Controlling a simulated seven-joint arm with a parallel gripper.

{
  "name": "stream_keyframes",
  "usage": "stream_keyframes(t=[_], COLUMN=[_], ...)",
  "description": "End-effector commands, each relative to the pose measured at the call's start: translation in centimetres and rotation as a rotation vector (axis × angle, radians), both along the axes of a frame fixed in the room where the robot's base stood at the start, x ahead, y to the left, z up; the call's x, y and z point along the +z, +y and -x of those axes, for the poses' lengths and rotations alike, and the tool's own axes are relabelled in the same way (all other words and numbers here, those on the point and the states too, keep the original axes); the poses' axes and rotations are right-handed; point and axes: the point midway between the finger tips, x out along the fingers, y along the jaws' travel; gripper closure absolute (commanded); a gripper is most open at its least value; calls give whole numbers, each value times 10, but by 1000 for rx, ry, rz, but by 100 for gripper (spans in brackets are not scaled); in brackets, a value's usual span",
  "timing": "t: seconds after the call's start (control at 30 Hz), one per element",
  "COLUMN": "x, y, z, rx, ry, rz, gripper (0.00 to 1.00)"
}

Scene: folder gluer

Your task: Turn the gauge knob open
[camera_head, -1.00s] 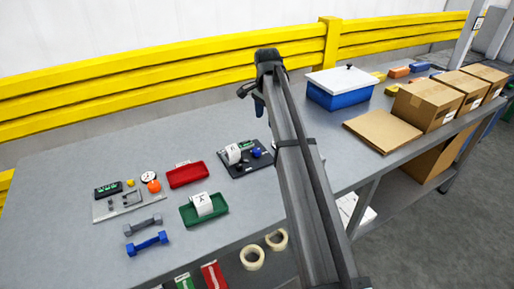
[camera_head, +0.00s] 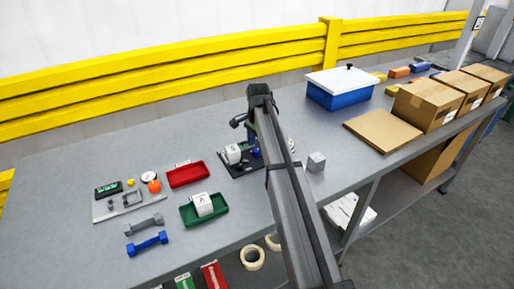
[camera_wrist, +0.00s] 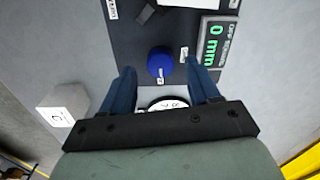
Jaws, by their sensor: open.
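A round blue knob (camera_wrist: 161,62) with a small white tag on its near side stands on a dark plate (camera_wrist: 135,42) in the wrist view. It also shows in the head view (camera_head: 256,152). My gripper (camera_wrist: 162,78) is open and empty, with its two blue fingers on either side of the knob in the picture. Whether they are level with the knob I cannot tell. A green "0 mm" display (camera_wrist: 214,42) stands right of the knob. A white dial (camera_wrist: 168,104) lies nearer, mostly hidden by my gripper. In the head view my arm covers part of the plate.
A grey cube (camera_wrist: 65,105) stands left of the plate in the wrist view. A lidded blue bin (camera_head: 338,98) stands right.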

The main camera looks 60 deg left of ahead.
Motion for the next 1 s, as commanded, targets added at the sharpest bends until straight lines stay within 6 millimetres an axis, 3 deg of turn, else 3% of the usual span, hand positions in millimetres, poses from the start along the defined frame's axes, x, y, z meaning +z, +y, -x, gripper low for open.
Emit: stream_keyframes(t=[0.2,0.57,1.0], x=[-17,-19,-19], y=[0,1,1], z=[0,0,0], rx=[0,0,0], ry=[0,0,0], rz=[0,-1,0], gripper=[39,39,81])
